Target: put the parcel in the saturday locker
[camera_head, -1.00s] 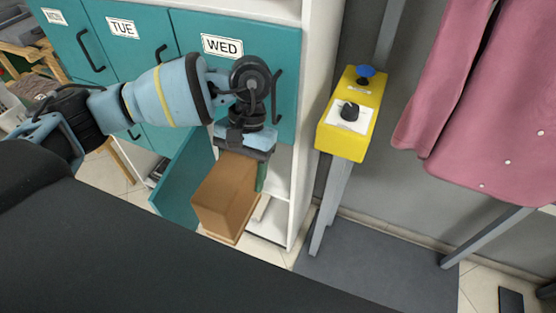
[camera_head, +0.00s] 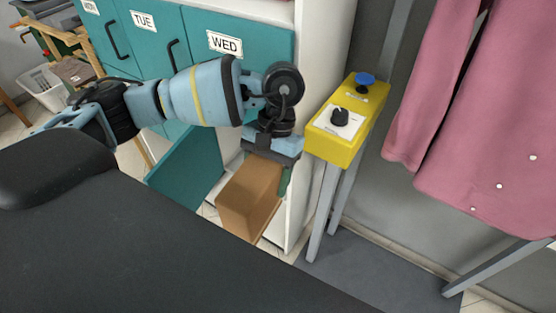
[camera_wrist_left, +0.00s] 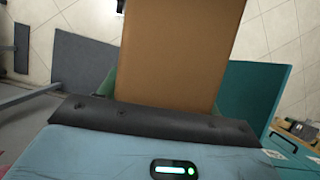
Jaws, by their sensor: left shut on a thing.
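The parcel (camera_head: 248,195) is a brown box hanging below my left gripper (camera_head: 271,150), which is shut on it and points down. One green finger shows along the parcel's right side. In the left wrist view the parcel (camera_wrist_left: 178,50) fills the upper middle, between the fingers. The parcel is in front of the white right end of the locker unit. An open teal locker door (camera_head: 190,165) stands to its left, below the top row. No Saturday label is readable, and the open compartment is mostly hidden behind my arm and the parcel. My right gripper is not in view.
Closed teal doors marked TUE (camera_head: 143,20) and WED (camera_head: 224,42) are above. A yellow control box (camera_head: 347,120) with a black knob and blue button stands on grey legs close right of my gripper. Pink garments (camera_head: 480,130) hang farther right.

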